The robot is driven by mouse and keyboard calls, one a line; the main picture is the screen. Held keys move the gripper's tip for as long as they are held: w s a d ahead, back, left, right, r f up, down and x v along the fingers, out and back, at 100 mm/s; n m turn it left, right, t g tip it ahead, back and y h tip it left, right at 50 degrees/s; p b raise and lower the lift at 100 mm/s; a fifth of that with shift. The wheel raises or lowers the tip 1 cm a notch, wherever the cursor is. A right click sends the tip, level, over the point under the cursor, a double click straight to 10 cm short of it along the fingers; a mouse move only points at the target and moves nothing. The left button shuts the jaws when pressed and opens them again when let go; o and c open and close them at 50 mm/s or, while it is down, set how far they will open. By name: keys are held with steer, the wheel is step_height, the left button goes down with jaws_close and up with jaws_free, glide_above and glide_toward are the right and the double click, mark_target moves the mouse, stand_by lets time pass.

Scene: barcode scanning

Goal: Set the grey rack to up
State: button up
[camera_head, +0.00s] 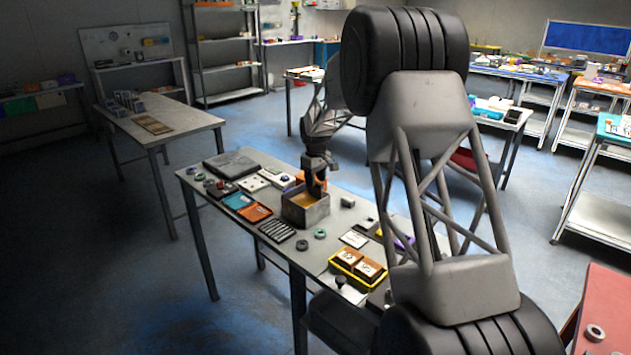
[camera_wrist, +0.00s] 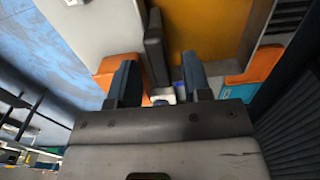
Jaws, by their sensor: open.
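A dark rack with light grey slats (camera_head: 277,230) lies on the near edge of the middle table (camera_head: 330,232); it is the likeliest grey rack, but I cannot be sure. It appears flat. A grey slatted piece at the upper right of the wrist view (camera_wrist: 287,18) may be the same rack. My gripper (camera_head: 317,192) points down at a grey open box with an orange-yellow inside (camera_head: 305,215). I see nothing held.
A teal tray (camera_head: 238,200) and an orange tray (camera_head: 257,213) lie left of the rack. A yellow tray with brown boxes (camera_head: 357,268) is to the right. Small round parts (camera_head: 301,245) lie near the rack. My arm hides the table's right end.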

steer(key=shift+f, duration=0.4)
jaws_close()
steer(key=shift+r, duration=0.15)
steer(key=shift+r, duration=2.25)
